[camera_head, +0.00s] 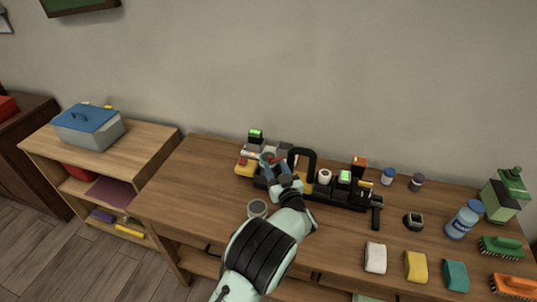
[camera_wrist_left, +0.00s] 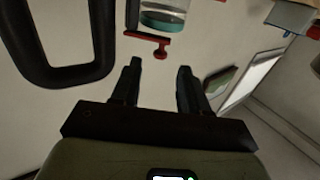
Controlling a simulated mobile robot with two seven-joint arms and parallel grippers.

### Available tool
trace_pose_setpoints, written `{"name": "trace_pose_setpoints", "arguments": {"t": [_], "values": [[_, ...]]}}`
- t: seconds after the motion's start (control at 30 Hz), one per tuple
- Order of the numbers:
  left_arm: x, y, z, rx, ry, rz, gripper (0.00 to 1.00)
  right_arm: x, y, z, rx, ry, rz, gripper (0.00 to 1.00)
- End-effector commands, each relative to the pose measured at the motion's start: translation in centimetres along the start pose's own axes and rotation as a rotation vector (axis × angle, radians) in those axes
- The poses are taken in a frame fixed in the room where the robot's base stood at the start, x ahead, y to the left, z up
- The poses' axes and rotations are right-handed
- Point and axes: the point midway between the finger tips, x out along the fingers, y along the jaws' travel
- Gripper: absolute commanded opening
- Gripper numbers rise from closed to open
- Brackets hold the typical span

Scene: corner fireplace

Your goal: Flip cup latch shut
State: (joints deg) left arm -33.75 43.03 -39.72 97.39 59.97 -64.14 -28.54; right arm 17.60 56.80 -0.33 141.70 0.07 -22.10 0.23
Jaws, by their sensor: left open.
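The cup (camera_wrist_left: 163,14), clear with a teal band, is at the top of the left wrist view, cut off by the frame edge. A red latch (camera_wrist_left: 149,38) with a bar and a short knob sits by it. In the head view the cup (camera_head: 267,156) is small and partly hidden near my gripper, at the left end of a black rack. My left gripper (camera_wrist_left: 158,72) is open, its two dark fingers pointing toward the latch with nothing visible between them. In the head view it (camera_head: 277,165) is at the rack. My right gripper is out of view.
A black loop handle (camera_head: 301,152) rises from the rack just right of my gripper. Sponges (camera_head: 375,257), brushes (camera_head: 500,247) and a blue bottle (camera_head: 465,220) occupy the table's right side. The table's left end is clear.

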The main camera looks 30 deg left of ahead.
Motion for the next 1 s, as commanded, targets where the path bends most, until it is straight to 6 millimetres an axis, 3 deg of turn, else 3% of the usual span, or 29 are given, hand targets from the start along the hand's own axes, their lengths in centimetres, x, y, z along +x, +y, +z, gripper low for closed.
{"name": "trace_pose_setpoints", "arguments": {"t": [0.2,0.4,0.8,0.83,0.97,1.0], "values": [[4.7,-0.1,0.0,0.002,0.002,-0.002,0.44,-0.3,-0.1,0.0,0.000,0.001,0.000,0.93],[7.2,0.0,0.0,0.001,0.001,-0.001,0.44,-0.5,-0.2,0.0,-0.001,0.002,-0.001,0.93],[8.1,0.0,0.0,0.001,-0.001,0.001,0.44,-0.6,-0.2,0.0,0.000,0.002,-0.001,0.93],[8.1,0.0,0.0,0.001,-0.001,0.001,0.41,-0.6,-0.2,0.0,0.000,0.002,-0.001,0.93],[8.1,0.0,0.0,0.001,-0.001,0.000,0.00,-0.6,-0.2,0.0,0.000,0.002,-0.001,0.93],[8.1,0.0,0.0,0.001,-0.001,0.000,0.00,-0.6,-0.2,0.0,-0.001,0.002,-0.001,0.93]]}}
